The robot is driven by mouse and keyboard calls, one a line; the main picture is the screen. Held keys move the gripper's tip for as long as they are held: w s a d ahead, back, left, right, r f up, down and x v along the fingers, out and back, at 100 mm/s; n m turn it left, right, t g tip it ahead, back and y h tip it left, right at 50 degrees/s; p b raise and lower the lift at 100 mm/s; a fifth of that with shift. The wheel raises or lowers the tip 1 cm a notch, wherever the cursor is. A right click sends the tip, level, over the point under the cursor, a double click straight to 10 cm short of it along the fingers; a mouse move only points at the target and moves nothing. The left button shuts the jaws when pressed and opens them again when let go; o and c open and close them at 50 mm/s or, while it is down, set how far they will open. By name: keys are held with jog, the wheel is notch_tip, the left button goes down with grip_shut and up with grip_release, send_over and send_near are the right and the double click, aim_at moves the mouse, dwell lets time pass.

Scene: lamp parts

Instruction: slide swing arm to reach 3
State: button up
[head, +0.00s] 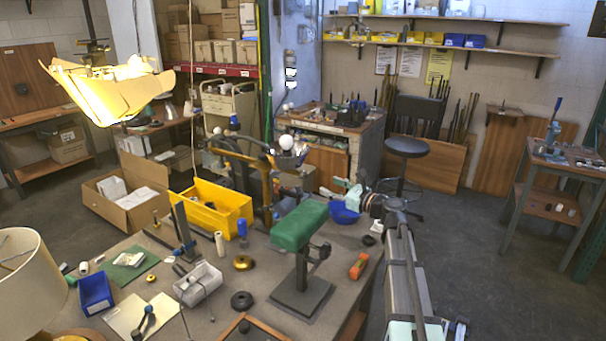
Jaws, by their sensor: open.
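A dark jointed swing arm (238,157) stands at the far edge of the workbench, behind the yellow bin. Its bar runs from left to right near a brass-coloured upright (267,188). Any reach marks are too small to read.
The workbench (225,270) holds a yellow bin (218,205), a green padded stand (300,226), a blue tray (96,293), a clear box (198,284) and an orange tool (359,265). A lampshade (28,275) fills the near left. A stool (407,147) stands behind.

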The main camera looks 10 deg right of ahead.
aim_at(306, 176)
jog(key=p+x, duration=0.3)
jog(key=x, duration=1)
jog(key=shift+w, duration=0.1)
grip_shut()
